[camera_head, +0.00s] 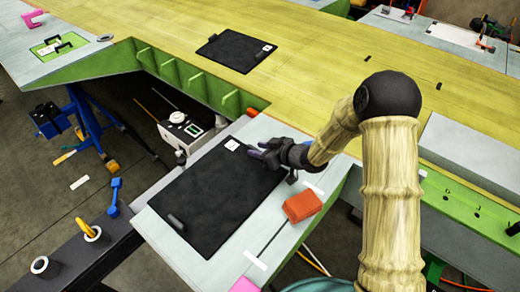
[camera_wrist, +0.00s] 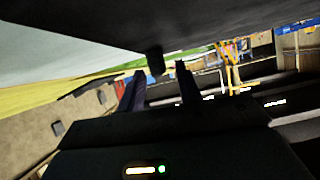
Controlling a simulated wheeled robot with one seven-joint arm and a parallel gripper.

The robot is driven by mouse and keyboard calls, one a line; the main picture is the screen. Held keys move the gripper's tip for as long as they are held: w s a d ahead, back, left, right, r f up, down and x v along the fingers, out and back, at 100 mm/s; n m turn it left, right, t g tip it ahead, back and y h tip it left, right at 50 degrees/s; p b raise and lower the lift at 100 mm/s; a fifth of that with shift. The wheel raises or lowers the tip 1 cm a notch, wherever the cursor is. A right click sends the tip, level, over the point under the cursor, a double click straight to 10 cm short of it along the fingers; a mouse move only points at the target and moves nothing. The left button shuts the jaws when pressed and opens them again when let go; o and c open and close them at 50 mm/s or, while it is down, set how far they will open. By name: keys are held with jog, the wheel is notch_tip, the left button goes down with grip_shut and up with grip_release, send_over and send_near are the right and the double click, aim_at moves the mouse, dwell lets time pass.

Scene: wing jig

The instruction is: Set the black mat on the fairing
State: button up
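A black mat (camera_head: 215,200) with a small white label lies on a pale grey panel (camera_head: 180,262), with a raised black handle at its near left end. A second black mat (camera_head: 235,50) lies flat on the yellow wing skin (camera_head: 330,45). I cannot tell for sure which surface is the fairing. My gripper (camera_head: 260,152) is at the far right end of the nearer mat, close to its edge. In the wrist view, the fingers (camera_wrist: 160,88) are apart. A dark knob-like handle (camera_wrist: 155,60) shows between their tips under a dark surface; contact is not clear.
An orange block (camera_head: 302,206) sits on the grey panel just right of the nearer mat. A grey slab (camera_head: 468,155) lies at right. A white box (camera_head: 185,132) stands in the gap between the panel and green ribs (camera_head: 195,82). The yellow skin is mostly clear.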

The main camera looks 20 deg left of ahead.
jog(key=b+v, duration=0.3)
jog(key=v, duration=0.9)
jog(key=shift+r, duration=0.15)
dwell(0.3)
jog(key=d+m+t+h, duration=0.3)
jog(key=d+m+h, duration=0.5)
jog(key=d, duration=0.8)
jog(key=s+d+m+g+h, duration=0.2)
jog(key=s+d, duration=0.1)
jog(key=s, duration=0.4)
jog(key=s+d+m+g+h, duration=0.2)
jog(key=s+d+m+g, duration=0.1)
jog(key=s, duration=0.5)
jog(key=shift+d+r, duration=0.4)
jog(key=shift+r, duration=0.1)
